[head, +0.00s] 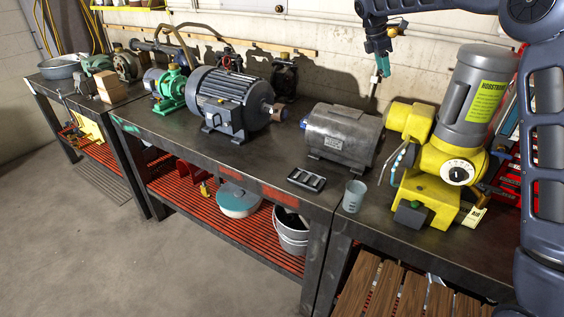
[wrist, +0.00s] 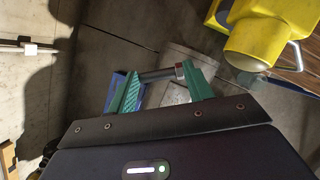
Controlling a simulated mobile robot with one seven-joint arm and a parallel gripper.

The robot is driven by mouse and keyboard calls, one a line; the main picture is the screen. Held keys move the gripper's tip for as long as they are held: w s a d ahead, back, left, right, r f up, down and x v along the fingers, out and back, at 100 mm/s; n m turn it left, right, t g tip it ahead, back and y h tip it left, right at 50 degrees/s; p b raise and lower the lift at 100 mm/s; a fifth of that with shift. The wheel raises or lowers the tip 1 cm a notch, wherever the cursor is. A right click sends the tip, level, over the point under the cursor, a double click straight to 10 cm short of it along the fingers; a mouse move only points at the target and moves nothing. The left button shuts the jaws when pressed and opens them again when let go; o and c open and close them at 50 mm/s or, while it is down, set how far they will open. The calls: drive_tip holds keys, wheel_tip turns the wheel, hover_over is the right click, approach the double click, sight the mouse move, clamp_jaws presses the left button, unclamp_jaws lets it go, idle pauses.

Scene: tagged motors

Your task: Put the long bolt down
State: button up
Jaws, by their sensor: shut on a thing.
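My gripper (head: 382,68) hangs above the back of the bench, between the grey motor (head: 341,138) and the yellow pump (head: 428,172), with its teal fingers pointing down. In the wrist view, my gripper (wrist: 160,86) is shut on the long bolt (wrist: 158,75). The metal bolt lies crosswise between the fingers, its thicker end at the right finger. In the head view the bolt is small and hard to make out at the fingertips. The bench top (head: 282,160) is dark metal.
A small dark tray (head: 306,180) and a grey-blue cup (head: 354,196) stand near the front edge. A large dark motor (head: 229,102) and a green pump (head: 171,88) are farther left. Bare bench lies in front of the dark motor. A concrete wall is behind.

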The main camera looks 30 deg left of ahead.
drive_tip(key=s+a+f+n+t+y, duration=0.1)
drive_tip(key=s+a+f+n, duration=0.2)
drive_tip(key=s+a, duration=0.3)
drive_tip(key=s+a+f+n+t+y, duration=0.1)
drive_tip(key=s+a+f+n, duration=0.25)
drive_tip(key=a, duration=0.55)
drive_tip(key=n+y, duration=0.2)
drive_tip(key=n, duration=0.3)
hover_over(285, 160)
drive_tip(key=s, duration=0.2)
wheel_tip(285, 160, down, 8)
drive_tip(key=r, duration=0.1)
drive_tip(key=f, duration=1.9)
drive_tip(key=shift+w+f, duration=0.25)
drive_tip(key=shift+f, duration=0.15)
drive_tip(key=shift+f, duration=0.15)
drive_tip(key=o, duration=1)
drive_tip(key=v, duration=1.2)
drive_tip(key=shift+a, duration=0.25)
